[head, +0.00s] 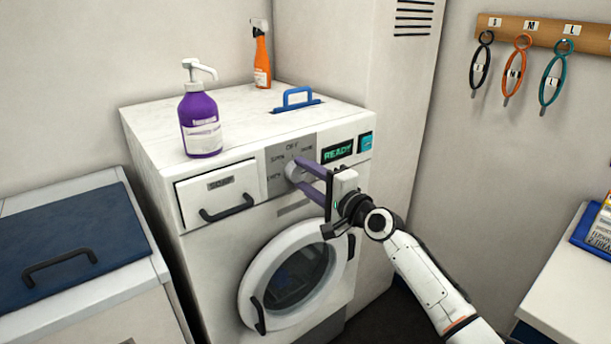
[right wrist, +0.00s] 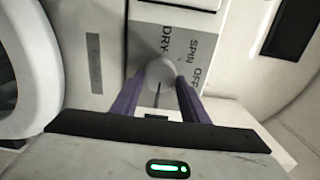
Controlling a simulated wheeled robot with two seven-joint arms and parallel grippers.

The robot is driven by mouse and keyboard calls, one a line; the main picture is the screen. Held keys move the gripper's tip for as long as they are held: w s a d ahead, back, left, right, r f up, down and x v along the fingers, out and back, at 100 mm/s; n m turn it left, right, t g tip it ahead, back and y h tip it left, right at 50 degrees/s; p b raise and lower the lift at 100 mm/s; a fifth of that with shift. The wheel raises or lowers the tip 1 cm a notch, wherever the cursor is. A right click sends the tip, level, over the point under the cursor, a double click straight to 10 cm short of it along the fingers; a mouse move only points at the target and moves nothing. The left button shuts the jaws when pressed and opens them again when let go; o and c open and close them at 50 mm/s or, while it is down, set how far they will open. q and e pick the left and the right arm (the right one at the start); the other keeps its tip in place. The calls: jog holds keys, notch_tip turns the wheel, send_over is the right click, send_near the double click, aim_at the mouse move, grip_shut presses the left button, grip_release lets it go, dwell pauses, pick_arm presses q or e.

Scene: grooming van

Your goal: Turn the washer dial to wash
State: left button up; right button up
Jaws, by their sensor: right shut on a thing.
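The washer (head: 215,255) is a white machine with a grey dial panel on its front. The round pale dial (head: 292,171) has printed words around it, OFF at the top. In the right wrist view the dial (right wrist: 160,72) sits between the two purple fingers, with DRY, SPIN and OFF readable beside it. A dark line on it points toward the picture's bottom; the label on that side is hidden by my gripper. My right gripper (head: 304,170) is shut on the dial, reaching it from the right. My left gripper is not in view.
A READY display (head: 338,152) and a teal button (head: 366,141) are right of the dial. A drawer (head: 218,195) is left, and the round door (head: 292,275) below. A purple pump bottle (head: 200,122) and orange spray bottle (head: 262,60) stand on top.

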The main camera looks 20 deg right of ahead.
dwell(0.3)
jog(key=o, duration=1)
jog(key=shift+s, duration=0.1)
jog(key=p+v, duration=0.1)
jog(key=v, duration=0.9)
jog(key=shift+d, duration=0.1)
